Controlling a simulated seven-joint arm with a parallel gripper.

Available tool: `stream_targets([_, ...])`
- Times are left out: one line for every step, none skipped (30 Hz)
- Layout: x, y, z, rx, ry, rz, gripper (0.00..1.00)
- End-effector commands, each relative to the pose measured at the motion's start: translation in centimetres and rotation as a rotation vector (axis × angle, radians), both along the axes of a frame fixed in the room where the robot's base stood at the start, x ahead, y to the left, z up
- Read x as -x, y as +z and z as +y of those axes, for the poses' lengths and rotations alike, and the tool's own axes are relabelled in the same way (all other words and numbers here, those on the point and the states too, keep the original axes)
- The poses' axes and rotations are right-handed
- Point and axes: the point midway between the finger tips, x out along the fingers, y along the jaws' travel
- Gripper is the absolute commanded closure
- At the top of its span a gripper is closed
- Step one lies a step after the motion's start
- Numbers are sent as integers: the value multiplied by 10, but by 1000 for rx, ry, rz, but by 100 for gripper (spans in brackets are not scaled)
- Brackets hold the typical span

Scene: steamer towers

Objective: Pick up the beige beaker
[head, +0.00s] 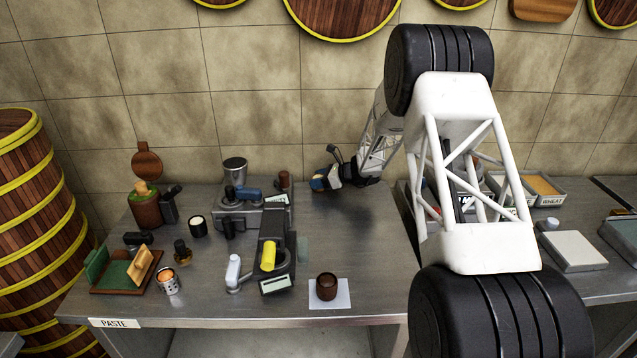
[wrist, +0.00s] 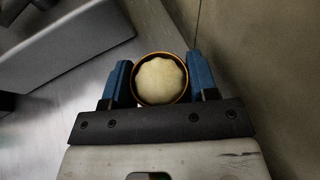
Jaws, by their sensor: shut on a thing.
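The beige beaker (wrist: 160,79) is between the two blue fingers of my gripper (wrist: 160,72) in the wrist view. I look down on its round orange-brown rim and a pale beige, lumpy top inside it; its sides are mostly hidden. My gripper is shut on it, one finger on each side. In the head view my gripper (head: 322,180) is low at the back of the steel table, near the wall. The beaker is largely hidden there. I cannot tell whether it touches the table.
A grey machine (head: 262,215) with a yellow roller stands left of my gripper. A brown cup (head: 327,287) sits on a white pad at the table's front. Small jars and a green-and-wood box (head: 125,270) fill the left. The table's right-middle part is clear. The tiled wall is close behind.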

Motion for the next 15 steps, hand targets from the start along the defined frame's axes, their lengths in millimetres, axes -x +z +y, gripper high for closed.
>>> stream_targets([0, 1, 0, 0, 0, -1, 80])
stream_targets([0, 2, 0, 0, 0, -1, 80])
stream_targets([0, 4, 0, 0, 0, -1, 80])
stream_targets([0, 5, 0, -1, 0, -1, 80])
stream_targets([0, 7, 0, 0, 0, -2, 80])
stream_targets([0, 10, 0, 0, 0, -2, 80])
stream_targets([0, 12, 0, 0, 0, -3, 80])
stream_targets([0, 15, 0, 0, 0, -3, 80])
stream_targets([0, 19, 0, 0, 0, -3, 80])
stream_targets([0, 22, 0, 0, 0, -3, 80])
stream_targets([0, 26, 0, 0, 0, -3, 80])
stream_targets([0, 31, 0, 1, 1, -3, 80])
stream_targets([0, 36, 0, 1, 1, -3, 80])
stream_targets([2, 37, 0, 1, 1, -2, 80])
stream_targets([7, 37, -1, 0, 0, -1, 80])
